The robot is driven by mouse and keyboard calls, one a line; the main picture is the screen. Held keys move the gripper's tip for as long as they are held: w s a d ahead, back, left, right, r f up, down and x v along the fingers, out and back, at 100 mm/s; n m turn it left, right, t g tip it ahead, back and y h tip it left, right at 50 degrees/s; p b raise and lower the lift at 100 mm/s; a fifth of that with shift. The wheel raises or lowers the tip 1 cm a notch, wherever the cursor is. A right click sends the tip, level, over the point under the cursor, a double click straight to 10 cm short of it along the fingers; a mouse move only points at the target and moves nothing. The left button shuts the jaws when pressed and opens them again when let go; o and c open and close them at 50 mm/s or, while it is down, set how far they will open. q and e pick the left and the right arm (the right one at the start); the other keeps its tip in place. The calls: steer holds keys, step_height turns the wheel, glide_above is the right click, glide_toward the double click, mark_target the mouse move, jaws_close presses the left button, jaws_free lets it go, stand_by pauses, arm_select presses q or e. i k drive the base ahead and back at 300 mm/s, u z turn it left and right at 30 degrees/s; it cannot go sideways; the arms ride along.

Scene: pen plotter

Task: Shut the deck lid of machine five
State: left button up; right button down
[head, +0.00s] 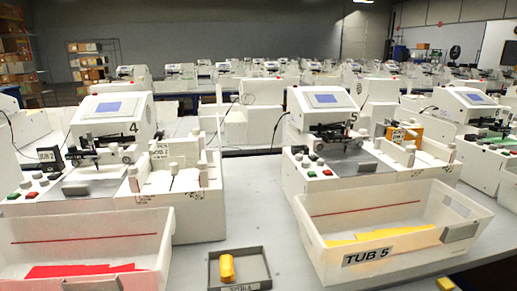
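Machine five (322,103) stands right of centre in the head view, a white plotter with the number 5 and a small screen on its sloped top. Its dark pen carriage (335,137) hangs above the deck. A flat grey plate (362,167) shows at the front of the deck; I cannot tell for sure which part is the deck lid or how far it is open. Green and red buttons (312,174) are at its left front. Neither of my grippers is in view.
Tub 5 (380,256), holding yellow sheets (388,234), stands in front of machine five. A dark tray (262,270) with a yellow object (227,268) lies left of it. Machine four (112,116) and a tub of red sheets (150,221) are at left. Bare table (258,205) lies between.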

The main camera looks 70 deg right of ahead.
mark_target(371, 166)
steer(key=u, duration=0.8)
steer(key=k, duration=1.1)
steer(key=z, duration=2.2)
